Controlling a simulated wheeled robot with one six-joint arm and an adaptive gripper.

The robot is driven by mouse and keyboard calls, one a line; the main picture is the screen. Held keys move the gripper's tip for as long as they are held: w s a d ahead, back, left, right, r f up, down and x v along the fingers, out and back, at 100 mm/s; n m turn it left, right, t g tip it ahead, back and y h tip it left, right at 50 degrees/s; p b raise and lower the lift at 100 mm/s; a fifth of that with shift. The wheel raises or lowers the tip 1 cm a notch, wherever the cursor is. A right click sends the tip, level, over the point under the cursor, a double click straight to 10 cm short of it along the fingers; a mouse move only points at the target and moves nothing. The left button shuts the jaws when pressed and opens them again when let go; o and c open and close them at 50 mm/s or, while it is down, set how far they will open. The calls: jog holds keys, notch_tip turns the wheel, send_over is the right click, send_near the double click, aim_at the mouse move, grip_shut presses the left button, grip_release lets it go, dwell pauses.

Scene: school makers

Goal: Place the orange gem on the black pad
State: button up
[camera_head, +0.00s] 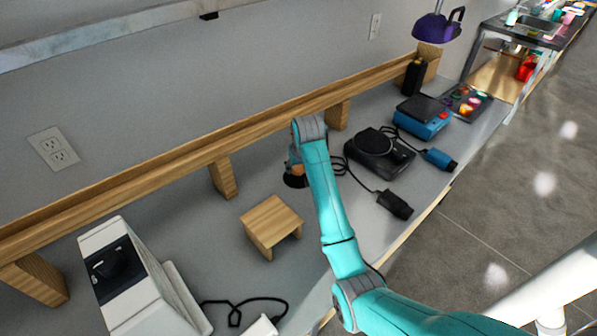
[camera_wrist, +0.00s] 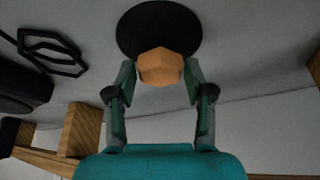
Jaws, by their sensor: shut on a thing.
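The orange gem (camera_wrist: 160,67) is a faceted, pale-orange lump between my two fingertips in the wrist view. My gripper (camera_wrist: 160,76) is shut on it, one finger on each side. The black pad (camera_wrist: 158,22) is a dark round disc just beyond the gem, and the gem overlaps its near edge in this view. I cannot tell whether the gem touches the pad. In the camera_head view the pad (camera_head: 295,182) shows as a dark patch below my gripper (camera_head: 294,168), which my arm partly hides.
A small wooden stand (camera_head: 270,222) is left of my arm. A black device with a round top (camera_head: 372,142) and cables are to the right. A wooden shelf (camera_head: 180,165) on blocks runs along the wall. A white machine (camera_head: 130,285) stands front left.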

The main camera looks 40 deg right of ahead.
jog(key=shift+f, duration=1.15)
jog(key=shift+f, duration=0.1)
jog(key=o, duration=1.1)
jog(key=v, duration=1.2)
